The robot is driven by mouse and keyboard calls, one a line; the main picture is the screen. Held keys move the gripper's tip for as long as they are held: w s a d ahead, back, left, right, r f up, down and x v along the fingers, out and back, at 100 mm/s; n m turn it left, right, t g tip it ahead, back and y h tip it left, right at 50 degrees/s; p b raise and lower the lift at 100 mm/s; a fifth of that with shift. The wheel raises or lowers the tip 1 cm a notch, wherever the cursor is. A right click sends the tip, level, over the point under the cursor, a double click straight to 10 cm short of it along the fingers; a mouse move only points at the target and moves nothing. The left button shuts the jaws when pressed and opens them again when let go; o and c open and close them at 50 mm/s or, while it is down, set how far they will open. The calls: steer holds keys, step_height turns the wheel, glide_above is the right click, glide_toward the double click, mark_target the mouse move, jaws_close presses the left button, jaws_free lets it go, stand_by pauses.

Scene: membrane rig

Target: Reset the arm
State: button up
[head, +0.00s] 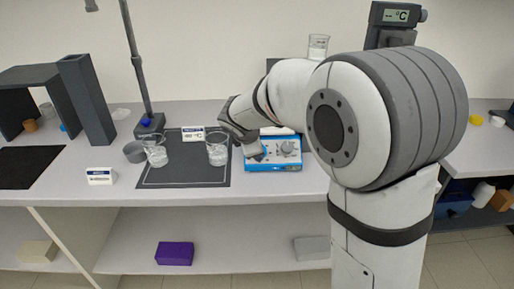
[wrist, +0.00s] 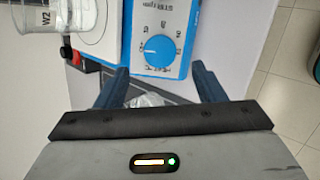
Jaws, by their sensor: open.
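My arm reaches left across the bench in the head view, bent at its joints. My gripper (head: 254,154) is low over the bench, at the left end of a blue device with a dial (head: 287,152). In the wrist view the two dark fingers of my gripper (wrist: 158,72) are apart, with nothing held between them. The blue dial (wrist: 158,49) on the device's white panel shows just beyond the fingertips. My arm hides part of the device and the bench behind it in the head view.
Two glass beakers (head: 217,148) (head: 156,151) stand on a dark mat (head: 185,178) left of my gripper. A thin stand (head: 137,70) rises behind them. In the wrist view, a beaker marked W2 (wrist: 60,15) is at upper left.

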steer(key=shift+s+a+r, duration=0.15)
steer(key=shift+s+r, duration=0.3)
steer(key=shift+r, duration=0.1)
steer(key=s+d+r+m+g, duration=0.1)
steer(key=s+d+m+g, duration=0.2)
steer(key=s+d+m, duration=1)
steer(key=s+f+m+g+y, duration=0.1)
steer(key=s+m, duration=0.5)
steer(key=s, duration=1)
steer(key=shift+f+m+g+y, duration=0.3)
steer(key=shift+f+y, duration=0.4)
